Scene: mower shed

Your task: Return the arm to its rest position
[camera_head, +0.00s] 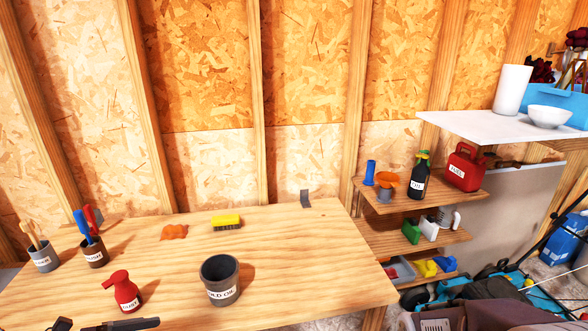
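Neither of my grippers shows clearly in the head view, and no arm of mine can be made out. Two dark shapes lie at the bottom edge: a long one (122,325) and a small one (62,324). Both are cut off by the frame, and I cannot tell what they are. The wooden workbench (280,265) fills the lower left.
The bench holds a grey old-oil can (219,281), a red bottle (123,291), two tool cups (44,259) (94,252), a yellow brush (226,222) and an orange rag (174,232). Shelves (405,205) stand right. The bench's right part is clear.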

